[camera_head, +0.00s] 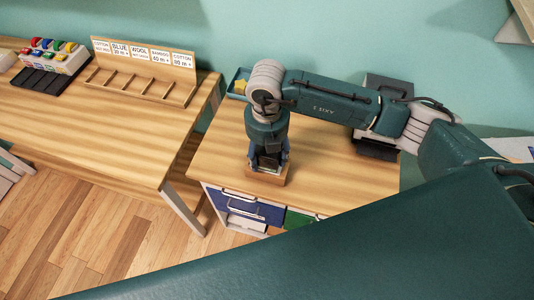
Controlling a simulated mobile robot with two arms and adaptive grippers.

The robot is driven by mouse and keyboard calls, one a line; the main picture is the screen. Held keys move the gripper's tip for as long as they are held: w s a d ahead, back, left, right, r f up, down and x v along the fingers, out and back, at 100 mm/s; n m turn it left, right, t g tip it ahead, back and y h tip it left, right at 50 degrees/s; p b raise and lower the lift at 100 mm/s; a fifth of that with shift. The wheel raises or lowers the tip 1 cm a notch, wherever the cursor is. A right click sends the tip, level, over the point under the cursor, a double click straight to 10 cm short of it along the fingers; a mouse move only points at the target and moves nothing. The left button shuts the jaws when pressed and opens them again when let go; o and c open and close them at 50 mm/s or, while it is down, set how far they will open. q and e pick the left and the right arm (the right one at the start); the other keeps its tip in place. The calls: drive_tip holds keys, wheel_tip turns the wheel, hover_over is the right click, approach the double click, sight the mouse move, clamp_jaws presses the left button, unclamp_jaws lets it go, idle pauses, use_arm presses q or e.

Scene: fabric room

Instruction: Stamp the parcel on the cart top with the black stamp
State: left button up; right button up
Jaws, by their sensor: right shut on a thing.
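My right gripper (268,165) points straight down over the cart top (340,180). It is shut on a dark thing, which looks like the black stamp; the fingers hide most of it. Directly under the fingertips is a small brown parcel (262,179) on the cart top, near its front edge. The stamp is at or just above the parcel's top; I cannot tell whether they touch. My left gripper is not in view.
The cart has a blue drawer (244,208) and a green one (297,219) in front. A blue tray with a yellow star (240,85) and a grey machine (388,86) stand at the back. A table with a labelled wooden rack (143,72) is at left. Cart top left of the parcel is clear.

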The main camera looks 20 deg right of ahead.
drive_tip(key=shift+f, duration=0.25)
drive_tip(key=shift+f+b, duration=0.25)
drive_tip(key=shift+b, duration=0.15)
drive_tip(key=shift+r+p, duration=2.15)
drive_tip(key=shift+r, duration=0.95)
